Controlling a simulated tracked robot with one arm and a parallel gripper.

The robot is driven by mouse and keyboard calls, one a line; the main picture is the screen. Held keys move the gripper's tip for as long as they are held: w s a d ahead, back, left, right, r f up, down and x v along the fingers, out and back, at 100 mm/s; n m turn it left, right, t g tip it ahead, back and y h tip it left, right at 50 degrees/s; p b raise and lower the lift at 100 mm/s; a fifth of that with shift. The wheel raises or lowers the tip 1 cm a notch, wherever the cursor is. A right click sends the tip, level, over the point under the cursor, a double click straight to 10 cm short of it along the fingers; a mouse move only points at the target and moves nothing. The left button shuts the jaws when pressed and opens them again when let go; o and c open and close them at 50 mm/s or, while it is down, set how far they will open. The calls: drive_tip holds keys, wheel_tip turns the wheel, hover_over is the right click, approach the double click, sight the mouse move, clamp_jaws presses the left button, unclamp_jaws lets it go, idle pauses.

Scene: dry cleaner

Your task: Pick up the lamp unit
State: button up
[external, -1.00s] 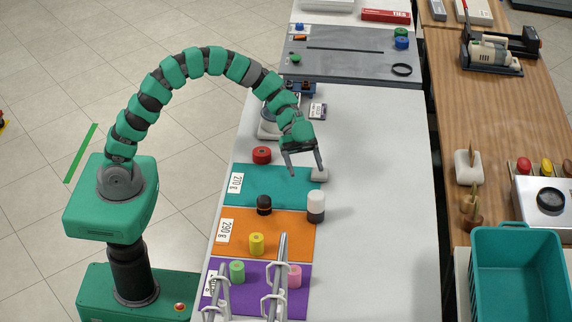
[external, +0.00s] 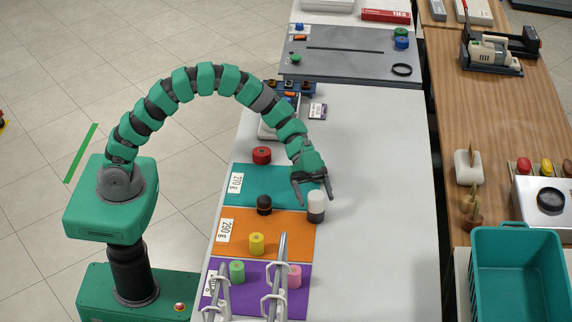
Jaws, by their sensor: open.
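Nothing is held.
A black spool (external: 264,205) and a red spool (external: 262,155) stand to the left. A yellow spool (external: 257,244) is on the orange mat (external: 290,235). Grey rails (external: 282,265) rise over the purple mat. The table (external: 385,200) is clear to the right.

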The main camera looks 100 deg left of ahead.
sight(319, 209)
drive_tip(key=x, duration=0.4)
drive_tip(key=shift+s, duration=0.1)
drive_tip(key=shift+c, duration=0.3)
drive_tip(key=c, duration=1.1)
drive_tip(key=shift+o, duration=0.2)
